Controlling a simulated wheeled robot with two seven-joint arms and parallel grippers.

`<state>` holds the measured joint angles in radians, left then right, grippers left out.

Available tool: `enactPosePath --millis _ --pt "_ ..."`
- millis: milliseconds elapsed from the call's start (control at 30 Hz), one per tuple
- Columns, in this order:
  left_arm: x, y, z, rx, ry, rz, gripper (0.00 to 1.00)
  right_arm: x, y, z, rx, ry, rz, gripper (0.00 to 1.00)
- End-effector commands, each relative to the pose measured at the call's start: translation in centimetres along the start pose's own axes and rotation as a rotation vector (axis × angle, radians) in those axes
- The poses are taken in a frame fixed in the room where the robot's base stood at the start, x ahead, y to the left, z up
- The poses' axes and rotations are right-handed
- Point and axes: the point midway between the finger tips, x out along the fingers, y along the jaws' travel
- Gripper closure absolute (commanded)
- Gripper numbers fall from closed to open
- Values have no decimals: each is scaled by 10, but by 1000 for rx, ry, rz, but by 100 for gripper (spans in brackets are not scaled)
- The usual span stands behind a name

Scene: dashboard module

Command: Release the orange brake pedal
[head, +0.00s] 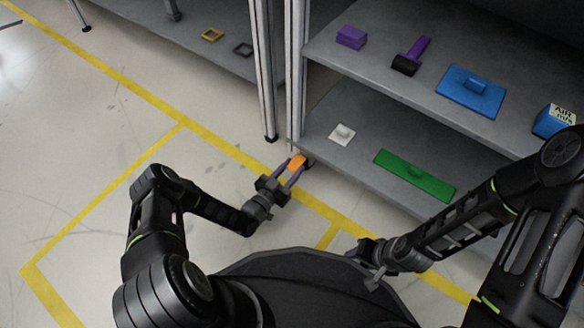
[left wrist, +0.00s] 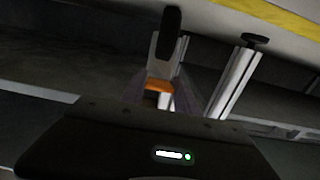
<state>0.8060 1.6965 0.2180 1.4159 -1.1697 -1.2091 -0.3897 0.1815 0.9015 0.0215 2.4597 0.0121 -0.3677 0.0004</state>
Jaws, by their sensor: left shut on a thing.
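The orange brake pedal (head: 297,160) is at the front left corner of the lower shelf, beside the metal post. My left gripper (head: 295,167) reaches it from the front, with one finger on each side, and is shut on it. In the left wrist view, the orange part (left wrist: 158,86) sits between the fingers, with a pale piece and a dark rounded end beyond it. The pedal's lower part is hidden. My right gripper (head: 376,272) is low, near my base and away from the pedal; its fingers are too unclear to judge.
The lower shelf holds a white part (head: 342,134) and a green plate (head: 414,175). The upper shelf holds a purple block (head: 351,37), a purple-and-black pedal (head: 412,55), a blue plate (head: 470,92) and a blue box (head: 553,122). Metal posts (head: 265,75) stand just behind my left gripper.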

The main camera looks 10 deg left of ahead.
Motion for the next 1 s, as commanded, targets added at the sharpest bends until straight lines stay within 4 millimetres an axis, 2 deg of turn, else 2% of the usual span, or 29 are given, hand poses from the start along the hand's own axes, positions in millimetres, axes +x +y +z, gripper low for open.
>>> enactPosePath --millis 600,800,1000 --pt "-2 0 -27 2 -356 1 100 -66 -25 7 -7 -11 11 64" --pt "-2 -1 -28 1 -445 0 100 -79 -28 8 -8 -19 11 64" --pt "-2 -1 -27 -1 -479 -1 100 -82 -29 8 -8 -22 10 64"
